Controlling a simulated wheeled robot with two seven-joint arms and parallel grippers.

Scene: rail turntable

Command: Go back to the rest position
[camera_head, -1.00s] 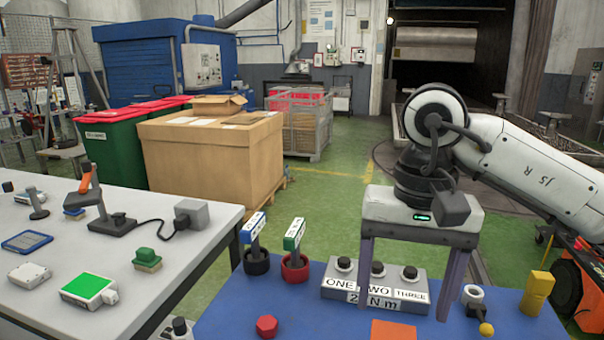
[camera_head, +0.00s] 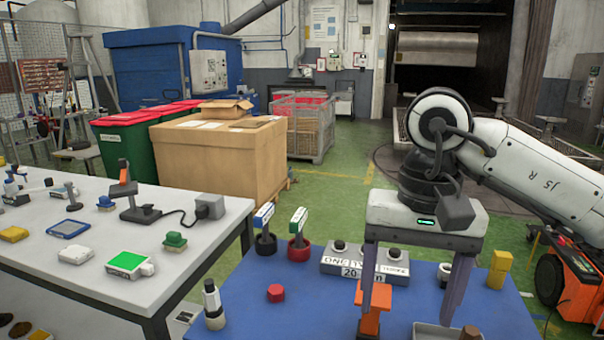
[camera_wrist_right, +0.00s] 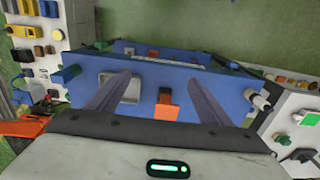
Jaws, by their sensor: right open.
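My right gripper (camera_head: 407,312) hangs fingers-down at the right of the head view, over the blue table (camera_head: 330,318). Its two purple-grey fingers are wide apart with nothing gripped between them. In the right wrist view the open fingers (camera_wrist_right: 160,78) reach over the blue table, with an orange piece (camera_wrist_right: 165,108) showing between them. I cannot tell how high the fingertips are above the table. The orange piece (camera_head: 371,322) is partly hidden behind a finger in the head view. My left gripper is not in view.
On the blue table are a button box (camera_head: 350,267), two upright labelled stamps, a red hexagonal piece (camera_head: 276,293), a yellow block (camera_head: 498,268) and a grey tray (camera_head: 425,332). A cluttered white table (camera_head: 90,265) stands left.

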